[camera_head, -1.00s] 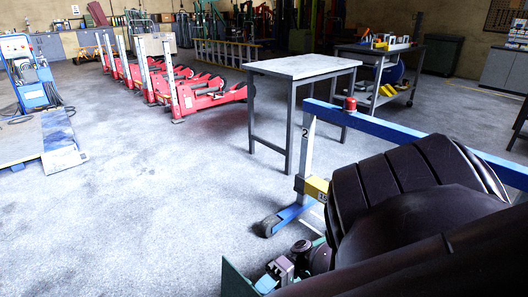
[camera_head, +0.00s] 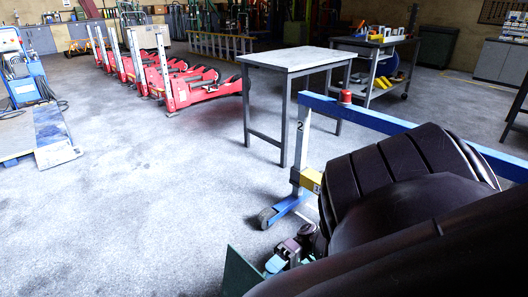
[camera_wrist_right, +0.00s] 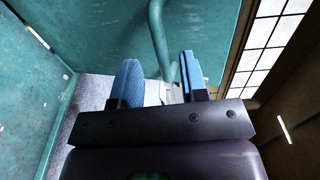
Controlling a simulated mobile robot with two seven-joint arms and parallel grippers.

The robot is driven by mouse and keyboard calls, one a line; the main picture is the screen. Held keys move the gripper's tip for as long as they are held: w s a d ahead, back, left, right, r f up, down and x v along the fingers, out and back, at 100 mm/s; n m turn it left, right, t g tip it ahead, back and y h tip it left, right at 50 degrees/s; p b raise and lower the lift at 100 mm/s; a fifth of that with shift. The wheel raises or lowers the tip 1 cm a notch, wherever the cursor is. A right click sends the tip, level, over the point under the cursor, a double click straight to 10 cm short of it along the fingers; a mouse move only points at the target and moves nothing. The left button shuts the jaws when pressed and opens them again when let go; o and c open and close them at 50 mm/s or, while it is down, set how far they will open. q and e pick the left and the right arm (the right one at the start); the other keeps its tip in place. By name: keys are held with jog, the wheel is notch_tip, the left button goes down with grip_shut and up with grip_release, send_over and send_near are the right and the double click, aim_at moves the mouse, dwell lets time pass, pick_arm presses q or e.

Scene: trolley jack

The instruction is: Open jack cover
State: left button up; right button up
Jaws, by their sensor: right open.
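My right gripper (camera_head: 275,264) is at the bottom centre of the head view, close to a dark green panel (camera_head: 239,274). In the right wrist view its two blue fingers (camera_wrist_right: 160,82) stand apart. A curved teal tube handle (camera_wrist_right: 159,32) comes down from the top, and its lower end lies between the fingers in the picture; contact cannot be told. Behind it is a flat teal panel (camera_wrist_right: 110,32), seemingly the jack cover, though the head view shows only an edge of a green panel. My left gripper is not in view.
A blue beam stand (camera_head: 375,118) with a yellow block is just beyond my right arm. A grey table (camera_head: 293,58) stands behind it. Several red jacks (camera_head: 200,92) are in a row at the back left.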

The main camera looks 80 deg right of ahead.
jog(key=v, duration=0.5)
jog(key=shift+s+d, duration=0.2)
jog(key=shift+d, duration=0.15)
